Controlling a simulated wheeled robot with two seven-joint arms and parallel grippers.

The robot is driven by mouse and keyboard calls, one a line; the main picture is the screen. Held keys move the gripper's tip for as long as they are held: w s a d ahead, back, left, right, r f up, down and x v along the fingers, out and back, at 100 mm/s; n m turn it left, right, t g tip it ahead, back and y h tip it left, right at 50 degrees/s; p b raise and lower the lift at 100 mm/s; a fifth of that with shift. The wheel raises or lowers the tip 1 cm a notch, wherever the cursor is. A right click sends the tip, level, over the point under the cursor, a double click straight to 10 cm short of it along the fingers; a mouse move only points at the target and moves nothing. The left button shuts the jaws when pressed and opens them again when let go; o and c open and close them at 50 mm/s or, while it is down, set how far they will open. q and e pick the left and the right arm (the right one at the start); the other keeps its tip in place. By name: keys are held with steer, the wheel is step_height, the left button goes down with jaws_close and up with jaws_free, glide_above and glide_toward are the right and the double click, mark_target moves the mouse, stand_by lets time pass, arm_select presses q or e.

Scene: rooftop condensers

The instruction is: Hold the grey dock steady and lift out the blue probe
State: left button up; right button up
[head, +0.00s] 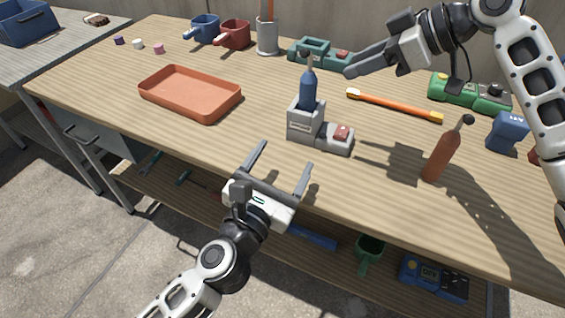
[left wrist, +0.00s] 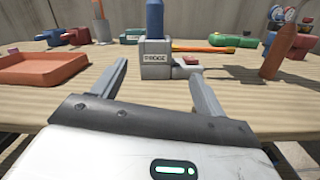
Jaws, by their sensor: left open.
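The blue probe (head: 308,92) stands upright in the grey dock (head: 304,122), its dark thin tip pointing up. The dock has a tall labelled block and a lower part with a red button (head: 342,132). The probe (left wrist: 155,18) and dock (left wrist: 155,58) also show in the left wrist view, straight ahead. My left gripper (head: 285,157) is open and empty, in front of the dock at the table's front edge, its fingers pointing at the dock without touching. My right gripper (head: 360,66) is up and right of the probe, apart from it; its fingers overlap in view.
An orange tray (head: 190,110) lies left of the dock. A brown bottle-like tool (head: 442,155) stands to the right, and an orange bar (head: 393,105) lies behind. Green devices (head: 455,90) and mugs (head: 234,34) sit at the back. Bare table surrounds the dock's left and front.

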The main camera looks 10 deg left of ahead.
mark_target(311, 114)
arm_select(q)
steer(key=shift+w+d+f+n, duration=0.1)
steer(key=shift+w+f+n, duration=0.15)
steer(key=shift+n, duration=0.35)
steer(key=shift+w+f+n, duration=0.15)
steer(key=shift+f+n, duration=0.1)
steer(key=shift+n, duration=0.35)
steer(key=shift+w+f+g+y, duration=0.15)
steer(key=shift+w+g+y, duration=0.05)
steer(key=shift+g+y, duration=0.1)
steer(key=x, duration=1.5)
steer(key=shift+w+d, duration=0.2)
steer(key=shift+w, duration=0.1)
steer(key=c, duration=1)
